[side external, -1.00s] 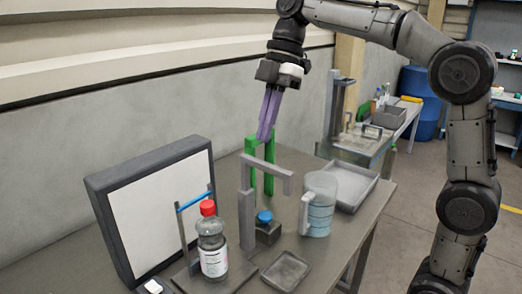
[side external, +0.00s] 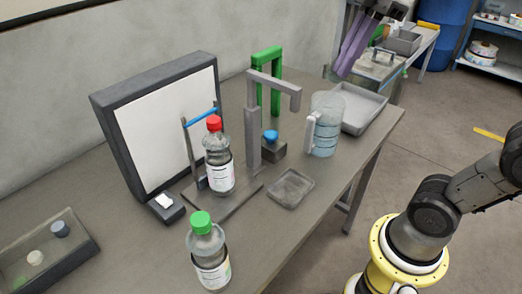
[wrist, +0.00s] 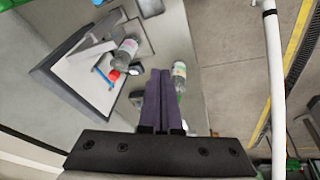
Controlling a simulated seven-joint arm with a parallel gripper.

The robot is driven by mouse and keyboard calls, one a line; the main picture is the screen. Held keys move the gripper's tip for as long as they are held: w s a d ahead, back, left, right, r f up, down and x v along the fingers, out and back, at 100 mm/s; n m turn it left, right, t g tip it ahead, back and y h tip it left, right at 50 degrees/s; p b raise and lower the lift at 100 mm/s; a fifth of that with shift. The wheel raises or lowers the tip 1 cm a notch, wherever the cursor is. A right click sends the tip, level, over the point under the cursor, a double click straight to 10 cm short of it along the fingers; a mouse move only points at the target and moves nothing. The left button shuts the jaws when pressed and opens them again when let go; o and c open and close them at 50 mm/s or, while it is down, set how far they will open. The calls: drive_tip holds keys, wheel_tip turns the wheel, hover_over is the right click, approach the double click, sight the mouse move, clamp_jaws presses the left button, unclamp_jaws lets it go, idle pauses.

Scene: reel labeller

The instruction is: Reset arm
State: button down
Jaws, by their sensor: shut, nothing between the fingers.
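My gripper (side external: 352,48) is at the top right of the side view, its purple fingers shut and empty, in front of the back shelf area and clear of the bench. In the wrist view its shut fingers (wrist: 161,98) point over the bench. A bottle with a red cap (side external: 218,165) stands upright on a dark stand before the white panel. A bottle with a green cap (side external: 209,258) stands upright near the bench's front edge. Both bottles also show in the wrist view, red-capped (wrist: 127,50) and partly hidden green-capped (wrist: 179,74).
A dark-framed white panel (side external: 168,120) stands on the bench (side external: 300,215). A grey post with an arm (side external: 253,138), a green frame (side external: 262,60), a clear jug (side external: 323,130), a small tray (side external: 291,188) and a larger tray (side external: 360,115) stand to the right. A bin with caps (side external: 78,258) is front left.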

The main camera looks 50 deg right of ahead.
drive_tip(key=s+d+f+m+t+h, duration=0.1)
drive_tip(key=s+d+f+m, duration=0.1)
drive_tip(key=f+m, duration=0.4)
drive_tip(key=s+d+f+m+t+h, duration=0.1)
drive_tip(key=s+d+f+m, duration=0.1)
drive_tip(key=f+m, duration=0.5)
drive_tip(key=shift+s+f+t+h, duration=0.35)
drive_tip(key=shift+s+f, duration=0.35)
drive_tip(key=shift+f, duration=0.6)
